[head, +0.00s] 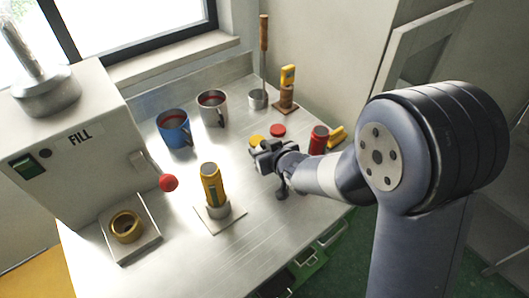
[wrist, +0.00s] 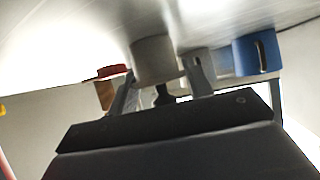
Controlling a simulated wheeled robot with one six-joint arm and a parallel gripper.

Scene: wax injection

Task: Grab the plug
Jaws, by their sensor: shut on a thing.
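My gripper (head: 262,156) reaches in from the right over the table, near the yellow disc (head: 257,141) and the red disc (head: 278,130). The wrist view looks upside down, with the table at the top. There the gripper's two grey fingers (wrist: 162,92) stand apart, with a small dark piece (wrist: 163,98) between them. I take this piece for the plug; its shape is mostly hidden. The gripper is shut on it. In the head view the fingers hide what they hold. I cannot tell whether the plug is clear of the table.
A blue mug (head: 174,128) and a grey mug (head: 212,107) stand behind left. A yellow cylinder (head: 211,184) stands on a square base in front. A red cylinder (head: 318,141) stands right, close to my arm. The FILL machine (head: 75,150) is at left.

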